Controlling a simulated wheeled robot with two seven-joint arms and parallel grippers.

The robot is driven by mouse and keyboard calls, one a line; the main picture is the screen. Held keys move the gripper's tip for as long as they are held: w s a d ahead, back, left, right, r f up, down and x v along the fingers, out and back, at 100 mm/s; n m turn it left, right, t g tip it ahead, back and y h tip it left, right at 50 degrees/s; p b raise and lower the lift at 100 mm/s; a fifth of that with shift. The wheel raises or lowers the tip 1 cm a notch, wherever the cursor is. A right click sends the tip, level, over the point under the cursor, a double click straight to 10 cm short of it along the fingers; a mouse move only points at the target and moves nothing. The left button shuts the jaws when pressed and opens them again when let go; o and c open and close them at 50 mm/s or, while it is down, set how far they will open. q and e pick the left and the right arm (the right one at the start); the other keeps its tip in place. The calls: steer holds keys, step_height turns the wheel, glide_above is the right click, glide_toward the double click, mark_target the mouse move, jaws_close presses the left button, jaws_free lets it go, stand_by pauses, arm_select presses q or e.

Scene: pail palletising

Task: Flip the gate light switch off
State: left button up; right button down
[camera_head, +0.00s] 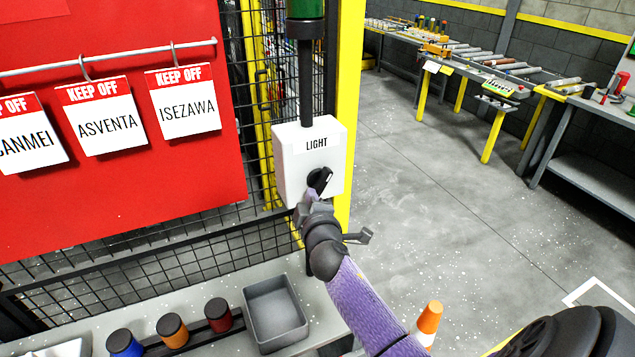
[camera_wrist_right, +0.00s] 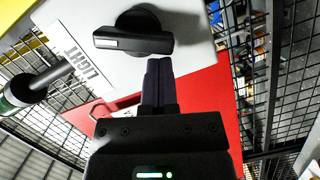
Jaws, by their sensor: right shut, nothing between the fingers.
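The light switch box (camera_head: 293,165) is white, labelled LIGHT, and mounted beside a yellow post. Its black rotary knob (camera_head: 320,181) is at the lower part of the box, with its handle tilted in the head view. In the right wrist view the knob (camera_wrist_right: 133,32) shows large, its bar lying roughly across the picture with a white mark at one end. My right gripper (camera_head: 313,197) is shut and empty, its fingertips just below the knob. In the right wrist view the closed fingers (camera_wrist_right: 158,68) point at the knob's edge; I cannot tell whether they touch. My left gripper is out of view.
A red board (camera_head: 110,190) with hanging KEEP OFF tags is at the left. Below, a shelf holds a grey tray (camera_head: 275,313) and several coloured cylinders (camera_head: 172,331). An orange cone (camera_head: 428,320) stands on the floor. Open floor (camera_head: 440,200) lies to the right.

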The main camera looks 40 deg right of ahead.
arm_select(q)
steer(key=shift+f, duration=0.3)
arm_select(e)
steer(key=shift+f+n, duration=0.15)
steer(key=shift+n, duration=0.15)
stand_by(0.6)
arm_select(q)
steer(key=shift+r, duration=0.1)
arm_select(e)
steer(key=shift+d, duration=0.1)
